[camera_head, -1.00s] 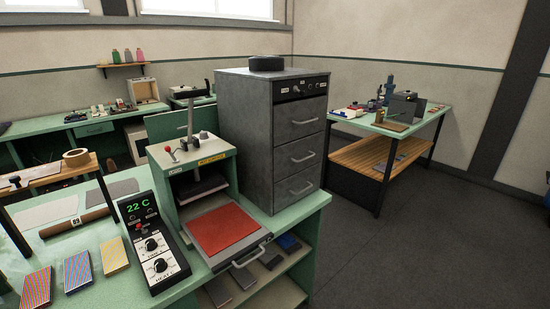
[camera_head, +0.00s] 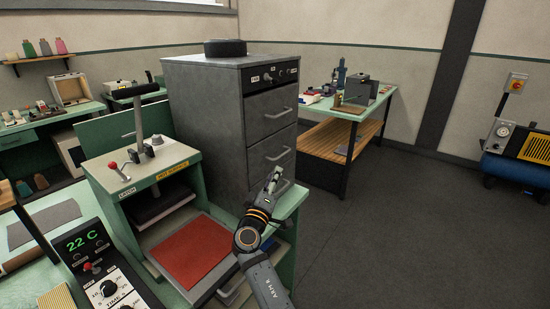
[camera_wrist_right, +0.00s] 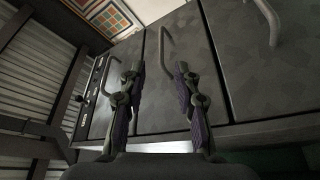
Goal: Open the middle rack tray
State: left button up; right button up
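The grey rack (camera_head: 208,125) has stacked trays with bar handles. In the head view, the top tray handle (camera_head: 278,113) and middle tray handle (camera_head: 278,153) show, and the middle tray (camera_head: 262,157) looks shut. My right gripper (camera_head: 275,181) is in front of the rack, just below the middle handle in the picture; the lower tray is mostly hidden behind it. In the right wrist view my right gripper (camera_wrist_right: 158,72) is open, its fingers apart and pointing at the tray fronts. A bar handle (camera_wrist_right: 163,45) shows between and beyond the fingertips; contact is not visible. My left gripper is not in view.
A press with a red pad (camera_head: 189,250) stands left of the rack, close to my right arm. A controller reading 22 C (camera_head: 88,243) is at lower left. A black round object (camera_head: 225,48) sits on the rack. Open floor (camera_head: 400,230) lies to the right.

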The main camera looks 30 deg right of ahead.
jog(key=p+x, duration=0.3)
jog(key=x, duration=0.6)
jog(key=shift+w+d, duration=0.25)
grip_shut()
